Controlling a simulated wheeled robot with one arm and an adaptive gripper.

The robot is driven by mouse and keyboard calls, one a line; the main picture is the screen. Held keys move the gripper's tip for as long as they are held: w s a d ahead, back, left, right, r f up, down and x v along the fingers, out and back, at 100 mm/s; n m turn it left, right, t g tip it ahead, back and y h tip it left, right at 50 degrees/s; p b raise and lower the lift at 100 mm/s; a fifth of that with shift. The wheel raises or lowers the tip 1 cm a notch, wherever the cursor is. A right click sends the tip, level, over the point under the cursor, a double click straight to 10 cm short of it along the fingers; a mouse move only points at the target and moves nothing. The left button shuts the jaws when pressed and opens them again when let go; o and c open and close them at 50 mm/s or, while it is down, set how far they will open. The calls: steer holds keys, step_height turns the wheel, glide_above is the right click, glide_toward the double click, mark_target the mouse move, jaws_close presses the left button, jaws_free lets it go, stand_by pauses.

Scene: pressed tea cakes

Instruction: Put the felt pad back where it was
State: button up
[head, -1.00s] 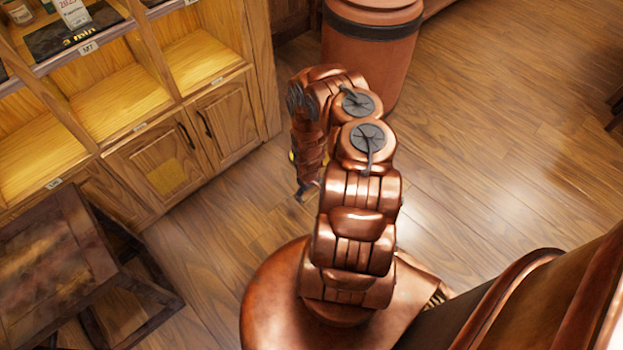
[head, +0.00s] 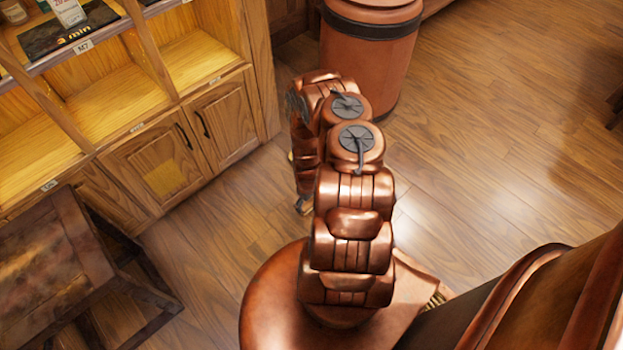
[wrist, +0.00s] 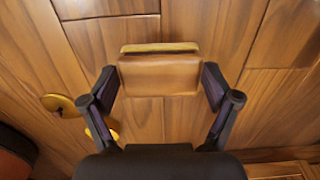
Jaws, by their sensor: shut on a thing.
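In the wrist view my gripper (wrist: 160,88) is shut on a tan block-like piece (wrist: 160,75) with a mustard-yellow layer along its far edge. I take this piece for the felt pad; its felt surface cannot be made out. The two dark fingers press on its left and right ends, and it is held above the wooden floor. In the head view my gripper (head: 302,205) hangs low behind my arm, mostly hidden, and the pad cannot be made out there. No place that the pad came from is recognisable.
A dark wooden table (head: 45,270) is at lower left. A copper-coloured bin (head: 368,60) stands behind. The floor (head: 490,160) at right is clear. Yellow round pieces (wrist: 58,104) show beside the left finger.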

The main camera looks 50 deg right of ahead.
steer(key=w+d+b, duration=0.3)
steer(key=d, duration=0.1)
steer(key=w+d+f+b, duration=0.1)
steer(key=w+d+b, duration=0.1)
steer(key=w+d, duration=0.1)
steer(key=w+d+b, duration=0.3)
steer(key=d, duration=0.2)
steer(key=shift+w+d+f+b, duration=0.25)
steer(key=shift+d+b, duration=0.05)
steer(key=shift+b, duration=0.05)
steer(key=shift+f+b, duration=1.1)
steer(key=shift+f, duration=0.75)
steer(key=shift+c, duration=0.4)
steer(key=shift+r, duration=0.1)
steer(key=shift+c, duration=0.6)
steer(key=o, duration=1)
steer(key=shift+c, duration=0.2)
steer(key=shift+r, duration=0.1)
